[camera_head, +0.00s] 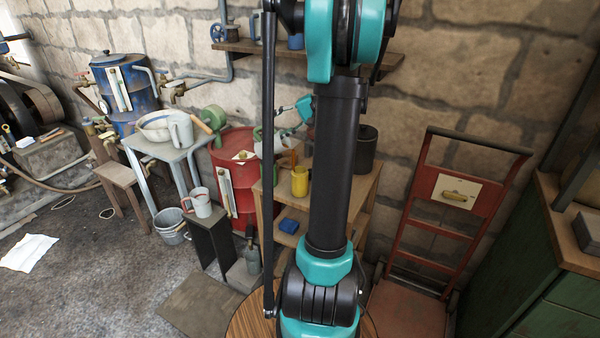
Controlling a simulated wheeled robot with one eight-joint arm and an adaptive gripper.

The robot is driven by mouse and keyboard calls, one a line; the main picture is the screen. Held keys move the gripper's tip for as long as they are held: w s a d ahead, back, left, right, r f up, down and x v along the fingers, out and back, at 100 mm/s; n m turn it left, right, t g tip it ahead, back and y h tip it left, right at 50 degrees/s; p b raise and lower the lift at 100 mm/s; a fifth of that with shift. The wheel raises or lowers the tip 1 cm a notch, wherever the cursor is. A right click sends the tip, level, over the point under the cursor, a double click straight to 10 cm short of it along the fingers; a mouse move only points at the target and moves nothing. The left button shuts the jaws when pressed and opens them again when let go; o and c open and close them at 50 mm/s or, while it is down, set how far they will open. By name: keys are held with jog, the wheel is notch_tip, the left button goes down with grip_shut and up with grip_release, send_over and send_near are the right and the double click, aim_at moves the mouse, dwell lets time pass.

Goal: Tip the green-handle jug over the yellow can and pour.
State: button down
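The yellow can (300,182) stands upright on the wooden shelf unit, just left of my black arm link. A pale jug (259,141) with what looks like a green handle shows behind my thin black strut, above the shelf top and beside the red drum. It is partly hidden, and I cannot tell whether it rests on something or is held. A small teal and dark part (303,109) shows just above and right of this jug. It may be the end of my arm, but its fingers are not clear. My arm link hides the area right of the can.
A red drum (228,172) stands left of the wooden shelf unit (357,199). A dark canister (367,150) stands at its back right. A red hand truck (420,225) leans right.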

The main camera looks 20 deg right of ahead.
jog(key=shift+s+d+f+y, duration=0.15)
jog(key=shift+d+y, duration=0.05)
jog(key=shift+y, duration=0.2)
